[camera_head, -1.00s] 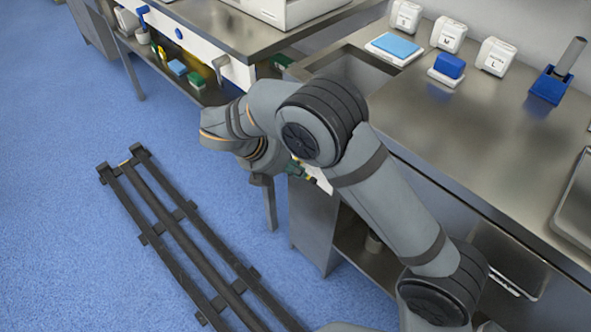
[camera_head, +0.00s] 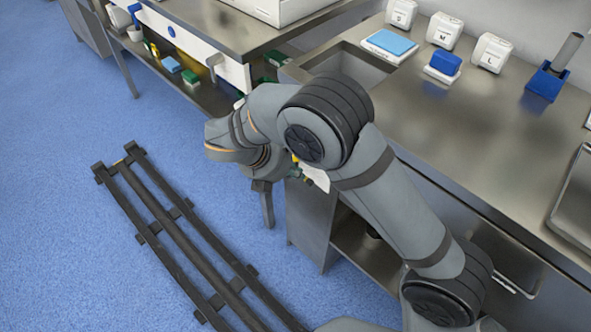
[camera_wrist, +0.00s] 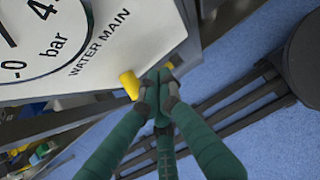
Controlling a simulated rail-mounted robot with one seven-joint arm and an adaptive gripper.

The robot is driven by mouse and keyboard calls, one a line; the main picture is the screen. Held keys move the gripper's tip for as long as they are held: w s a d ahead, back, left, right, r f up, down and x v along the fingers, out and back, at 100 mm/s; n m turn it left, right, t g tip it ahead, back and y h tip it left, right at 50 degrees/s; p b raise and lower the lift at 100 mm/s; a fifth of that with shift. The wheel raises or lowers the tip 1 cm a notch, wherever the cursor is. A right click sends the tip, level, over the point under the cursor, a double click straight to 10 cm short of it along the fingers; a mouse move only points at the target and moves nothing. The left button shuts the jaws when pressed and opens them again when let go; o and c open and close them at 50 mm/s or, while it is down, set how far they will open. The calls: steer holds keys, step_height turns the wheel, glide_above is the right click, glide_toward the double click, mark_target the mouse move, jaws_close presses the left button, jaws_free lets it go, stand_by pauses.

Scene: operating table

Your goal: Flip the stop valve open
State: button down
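The stop valve shows in the wrist view as a yellow handle (camera_wrist: 130,84) at the lower edge of a white gauge panel (camera_wrist: 110,50) marked "WATER MAIN". My gripper (camera_wrist: 160,80) has green fingers with their tips together, just right of the yellow handle. I see nothing between the tips; whether they touch the handle I cannot tell. In the head view my arm hides most of the gripper and valve. A small yellow part (camera_head: 295,158) and a piece of the white panel (camera_head: 315,174) show beside my wrist.
A steel counter (camera_head: 460,130) with a sink lies at the right, and a second steel bench (camera_head: 225,30) stands at the back left. A dark floor rail (camera_head: 185,240) runs over the blue floor (camera_head: 60,230). Open floor lies left of my arm.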

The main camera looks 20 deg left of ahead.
steer(key=d+p+v, duration=0.1)
steer(key=p+v, duration=0.6)
steer(key=v, duration=0.7)
steer(key=shift+d+r, duration=0.2)
steer(key=shift+r, duration=0.25)
steer(key=a+b+x, duration=0.1)
steer(key=b+x, duration=0.6)
steer(key=x, duration=0.7)
steer(key=shift+f, duration=0.5)
